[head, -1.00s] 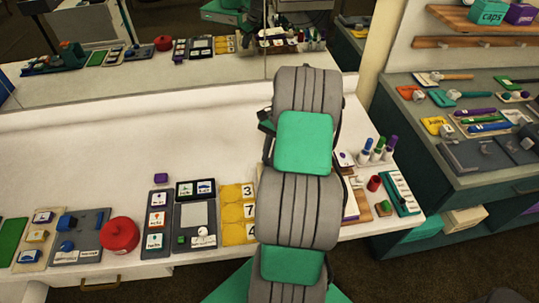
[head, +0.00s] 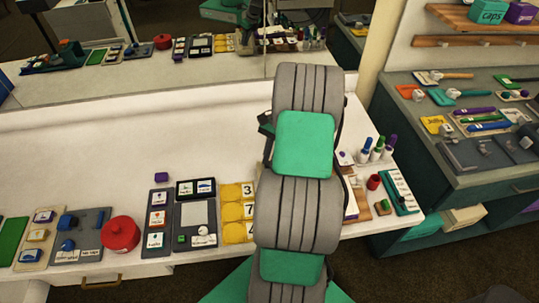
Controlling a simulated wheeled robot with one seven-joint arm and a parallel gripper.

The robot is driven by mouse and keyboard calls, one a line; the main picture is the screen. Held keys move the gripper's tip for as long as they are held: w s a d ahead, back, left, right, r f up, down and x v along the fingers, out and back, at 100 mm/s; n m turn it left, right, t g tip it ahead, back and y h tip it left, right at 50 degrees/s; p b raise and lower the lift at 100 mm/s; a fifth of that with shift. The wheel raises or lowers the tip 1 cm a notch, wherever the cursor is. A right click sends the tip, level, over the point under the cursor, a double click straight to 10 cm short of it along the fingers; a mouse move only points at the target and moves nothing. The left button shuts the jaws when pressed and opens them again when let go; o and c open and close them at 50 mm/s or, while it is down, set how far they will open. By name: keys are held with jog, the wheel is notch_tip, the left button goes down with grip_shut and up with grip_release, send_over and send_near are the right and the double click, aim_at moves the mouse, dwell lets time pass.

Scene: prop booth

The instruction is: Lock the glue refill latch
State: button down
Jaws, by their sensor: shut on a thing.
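My arm fills the middle of the head view, reaching over the white counter (head: 110,175). It hides my gripper's fingertips and whatever lies under them. I cannot make out a glue refill latch by name. A grey board with blue parts (head: 67,246) lies at the front left of the counter, its labels too small to read. A dark grey panel with fittings (head: 470,155) lies on the side counter at the right; I cannot tell whether either bears the latch.
A red round pot (head: 121,235), picture-card trays (head: 157,222) and yellow number cards (head: 232,209) stand left of my arm. Upright markers (head: 378,150), a small red cup (head: 373,182) and a teal-edged strip (head: 402,192) are right of it. A mirror (head: 130,85) backs the counter, whose rear left is clear.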

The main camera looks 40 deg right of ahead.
jog(key=c, duration=1.4)
grip_release()
jog(key=shift+s+a, duration=0.1)
jog(key=shift+s, duration=0.1)
jog(key=p+v, duration=0.1)
jog(key=v, duration=0.6)
jog(key=shift+r, duration=0.35)
